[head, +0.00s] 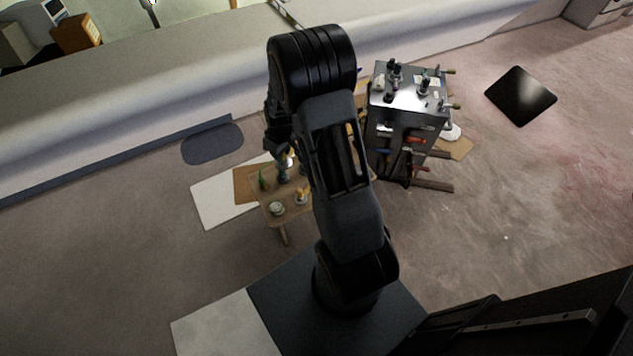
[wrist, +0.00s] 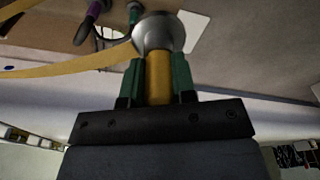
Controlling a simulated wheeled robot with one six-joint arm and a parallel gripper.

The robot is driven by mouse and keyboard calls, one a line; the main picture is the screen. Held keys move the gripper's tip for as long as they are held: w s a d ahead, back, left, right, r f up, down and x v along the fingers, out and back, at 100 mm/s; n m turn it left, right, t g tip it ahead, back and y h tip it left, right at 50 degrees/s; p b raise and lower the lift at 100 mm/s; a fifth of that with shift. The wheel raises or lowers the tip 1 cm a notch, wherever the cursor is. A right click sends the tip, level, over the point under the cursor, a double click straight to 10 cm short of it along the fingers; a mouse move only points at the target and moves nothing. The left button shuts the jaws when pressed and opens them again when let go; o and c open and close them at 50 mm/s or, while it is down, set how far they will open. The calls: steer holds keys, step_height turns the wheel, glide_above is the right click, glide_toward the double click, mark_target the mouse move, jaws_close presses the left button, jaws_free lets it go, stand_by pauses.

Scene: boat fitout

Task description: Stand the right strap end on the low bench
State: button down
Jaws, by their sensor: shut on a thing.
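In the wrist view, my gripper (wrist: 159,85) is shut on a strap end, a yellow cylinder (wrist: 159,72) with a rounded silver-grey part (wrist: 158,33) beyond the green fingertips. A yellow strap (wrist: 85,63) runs off to the left from beside it. I cannot tell from the picture whether this is the right strap end. In the head view, the low bench (head: 267,217) is a small wooden table left of my arm. My gripper hangs over its far side there, mostly hidden by my arm, so the gap to the bench top is unclear.
Small items stand on the bench, including a green bottle (head: 262,182), a pale round container (head: 277,208) and a yellowish piece (head: 301,196). A dark tool cart (head: 405,125) with items on top stands to the right. Open floor (head: 520,200) lies further right.

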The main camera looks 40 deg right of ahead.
steer(key=s+d+f+n+g+y+b, duration=0.1)
steer(key=s+d+f+n+b, duration=0.1)
steer(key=d+f+n+b, duration=0.9)
steer(key=s+d+f+n+b, duration=0.15)
steer(key=d+f+b, duration=0.55)
steer(key=d, duration=1.1)
steer(key=shift+w+a+f+b, duration=0.45)
steer(key=shift+w+a+f, duration=0.1)
steer(key=shift+a+f, duration=1.85)
steer(key=shift+w+a+f+b, duration=0.55)
steer(key=shift+a+f, duration=1.5)
steer(key=shift+f, duration=0.6)
steer(key=shift+w+a+f+b, duration=0.4)
steer(key=shift+w+a+f, duration=0.15)
steer(key=shift+a+f, duration=1.85)
steer(key=shift+d+f, duration=0.2)
steer(key=shift+f, duration=0.05)
steer(key=shift+f, duration=0.1)
steer(key=c, duration=0.9)
jaws_free()
